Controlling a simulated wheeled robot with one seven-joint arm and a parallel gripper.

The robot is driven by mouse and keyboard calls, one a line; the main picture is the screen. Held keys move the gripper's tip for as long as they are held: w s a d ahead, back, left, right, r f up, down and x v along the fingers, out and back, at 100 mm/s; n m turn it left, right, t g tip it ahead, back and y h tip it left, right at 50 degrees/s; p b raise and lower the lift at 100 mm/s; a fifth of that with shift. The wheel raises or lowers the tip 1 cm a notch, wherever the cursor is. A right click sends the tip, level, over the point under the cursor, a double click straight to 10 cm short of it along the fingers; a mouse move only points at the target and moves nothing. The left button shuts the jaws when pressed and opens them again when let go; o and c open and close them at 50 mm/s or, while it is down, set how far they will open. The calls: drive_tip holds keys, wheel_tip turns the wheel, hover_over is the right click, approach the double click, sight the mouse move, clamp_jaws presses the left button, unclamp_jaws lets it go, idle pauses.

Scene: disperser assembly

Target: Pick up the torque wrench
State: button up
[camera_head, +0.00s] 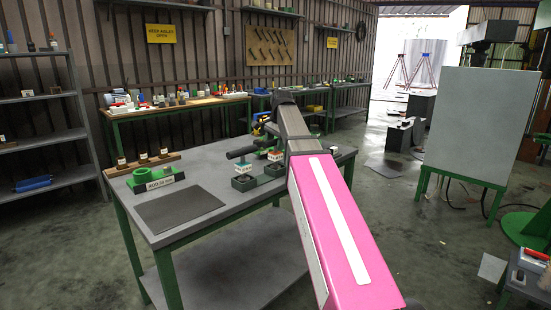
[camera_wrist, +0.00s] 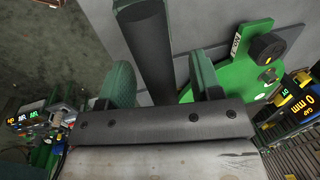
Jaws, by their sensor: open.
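A dark, round bar, which looks like the handle of the torque wrench (camera_wrist: 150,45), runs down from the top edge of the wrist view. My gripper (camera_wrist: 162,78) is open, with one green-padded finger on each side of the bar. The bar's lower end is hidden behind my gripper's body. In the head view a dark bar (camera_head: 241,152) sticks out left of my arm over the workbench (camera_head: 215,165). My arm hides much of what is behind it there.
A green fixture with a black knob (camera_wrist: 266,47) lies close to the right finger. In the head view, dark square blocks (camera_head: 243,183) stand beside my arm, and a green ring fixture (camera_head: 142,179) with a label is at left. A dark mat (camera_head: 180,207) lies bare in front.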

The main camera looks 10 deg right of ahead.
clamp_jaws()
drive_tip(key=shift+r, duration=0.1)
